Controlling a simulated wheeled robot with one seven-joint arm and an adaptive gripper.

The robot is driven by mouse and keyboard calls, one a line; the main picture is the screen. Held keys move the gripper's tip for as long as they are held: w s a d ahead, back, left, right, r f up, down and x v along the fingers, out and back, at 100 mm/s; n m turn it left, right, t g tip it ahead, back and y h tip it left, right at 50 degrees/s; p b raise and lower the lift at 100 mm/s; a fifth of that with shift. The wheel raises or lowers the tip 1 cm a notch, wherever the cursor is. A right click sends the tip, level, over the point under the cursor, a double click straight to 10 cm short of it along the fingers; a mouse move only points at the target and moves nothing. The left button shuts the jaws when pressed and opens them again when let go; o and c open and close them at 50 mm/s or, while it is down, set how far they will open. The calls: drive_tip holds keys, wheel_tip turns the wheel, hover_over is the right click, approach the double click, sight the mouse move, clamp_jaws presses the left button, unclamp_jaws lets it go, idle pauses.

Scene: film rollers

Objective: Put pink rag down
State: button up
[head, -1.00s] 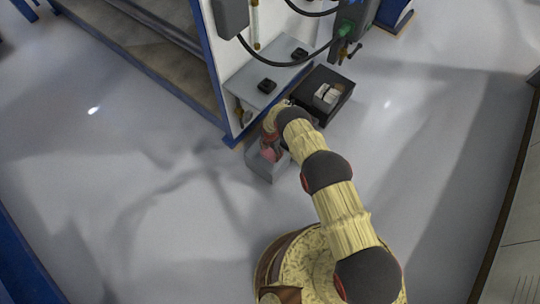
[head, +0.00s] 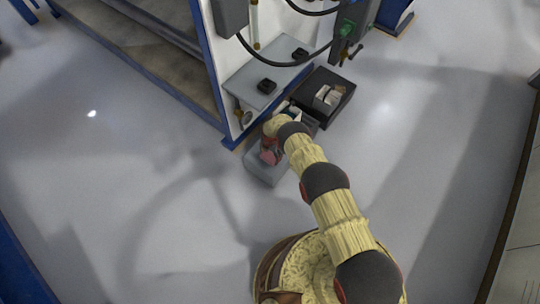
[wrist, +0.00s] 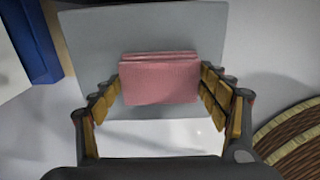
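The pink rag (wrist: 160,82) is a folded block between the two fingers of my gripper (wrist: 161,80) in the wrist view. The fingertips meet its left and right sides, so my gripper looks shut on it. The rag is over a flat grey surface (wrist: 90,38); whether it touches that surface I cannot tell. In the head view the pink rag (head: 268,157) is a small patch at the end of my arm, over a grey box (head: 264,172) on the floor. My arm hides part of the box.
A black crate (head: 339,102) with light items (head: 327,96) stands behind the grey box. A blue-edged white machine (head: 226,85) with a grey shelf (head: 261,89) is close on the left. The floor in front and to the left is clear.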

sight(271, 155)
drive_tip(key=o, duration=0.5)
drive_tip(key=shift+c, duration=0.2)
drive_tip(key=r+p, duration=0.2)
drive_tip(key=r, duration=0.2)
drive_tip(key=r+p, duration=0.2)
drive_tip(key=r, duration=0.1)
drive_tip(key=shift+d+r, duration=0.2)
drive_tip(key=shift+r, duration=0.2)
drive_tip(key=shift+w, duration=0.1)
